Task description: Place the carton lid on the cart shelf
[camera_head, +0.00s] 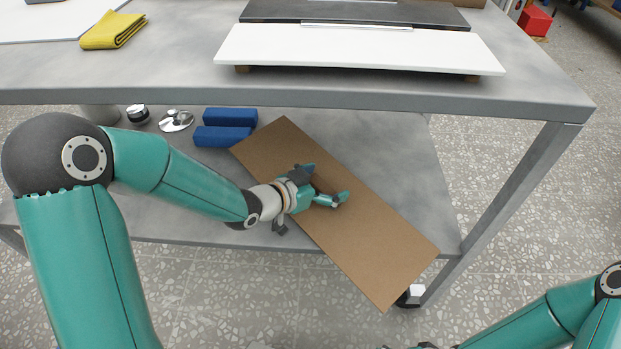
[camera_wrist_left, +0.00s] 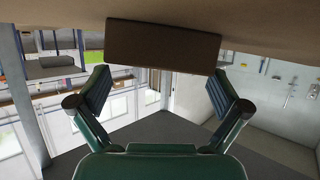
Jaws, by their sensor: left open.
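The carton lid (camera_head: 370,240) is a flat brown board lying slantwise over the cart's lower shelf (camera_head: 385,140), its near right corner reaching past the shelf's front edge. My left gripper (camera_head: 326,184) is open above the lid's middle and hides part of it. In the left wrist view the lid's brown surface (camera_wrist_left: 55,10) fills the top. A brown block (camera_wrist_left: 163,46) stands out from that surface, between and beyond the spread fingers, with gaps on both sides. My right arm enters at the lower right; its gripper is outside the picture.
Two blue blocks (camera_head: 222,136), a chrome disc (camera_head: 176,121) and a dark round piece (camera_head: 138,113) sit on the lower shelf left of the lid. The cart's top (camera_head: 160,75) overhangs behind, carrying a white panel (camera_head: 360,50) and a yellow cloth (camera_head: 113,30). A leg (camera_head: 505,205) stands at right.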

